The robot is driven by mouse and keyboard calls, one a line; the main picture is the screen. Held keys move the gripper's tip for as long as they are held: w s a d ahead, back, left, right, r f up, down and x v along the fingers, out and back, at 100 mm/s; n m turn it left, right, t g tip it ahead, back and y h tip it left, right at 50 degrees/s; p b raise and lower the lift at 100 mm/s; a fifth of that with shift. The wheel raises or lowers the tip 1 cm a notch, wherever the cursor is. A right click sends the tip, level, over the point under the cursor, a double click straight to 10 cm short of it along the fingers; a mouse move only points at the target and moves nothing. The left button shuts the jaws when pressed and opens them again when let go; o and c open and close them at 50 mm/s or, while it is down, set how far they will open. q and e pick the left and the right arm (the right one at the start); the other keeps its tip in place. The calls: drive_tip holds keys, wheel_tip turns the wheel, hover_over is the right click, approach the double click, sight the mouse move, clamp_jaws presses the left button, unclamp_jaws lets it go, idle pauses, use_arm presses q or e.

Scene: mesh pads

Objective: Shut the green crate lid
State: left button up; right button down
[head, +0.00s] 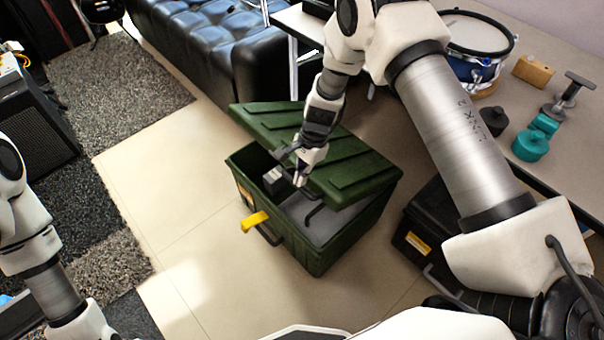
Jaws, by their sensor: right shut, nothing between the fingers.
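The green crate (305,251) stands on the floor in the middle of the head view. Its ribbed green lid (352,171) is partly open, tilted up, with a gap at the near side that shows the grey inside. A yellow latch (254,221) sticks out from the crate's front. My right gripper (299,181) is shut and empty at the lid's near edge, over the crate's opening. I cannot tell whether it touches the lid. My left arm shows at the left edge, but its gripper is out of view.
A black case (412,236) stands close to the crate's right side. A table (566,132) with a drum (474,38), a wooden block (533,71) and teal weights (530,145) is at the right. A dark sofa (215,45) is behind. The floor left of the crate is clear.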

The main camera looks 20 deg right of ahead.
drive_tip(key=s+a+f+b, duration=0.1)
drive_tip(key=a+f+b, duration=0.1)
drive_tip(key=f, duration=0.5)
drive_tip(key=a+f+h+b, duration=0.1)
drive_tip(key=a+f+b, duration=0.2)
drive_tip(key=f, duration=0.5)
drive_tip(key=s+a+f+b, duration=0.1)
drive_tip(key=a+f+b, duration=0.1)
drive_tip(key=f+b, duration=0.2)
wheel_tip(320, 180, down, 3)
drive_tip(key=shift+s+a+f+t+b, duration=0.15)
drive_tip(key=shift+s+a+t+b, duration=0.15)
drive_tip(key=shift+a, duration=0.05)
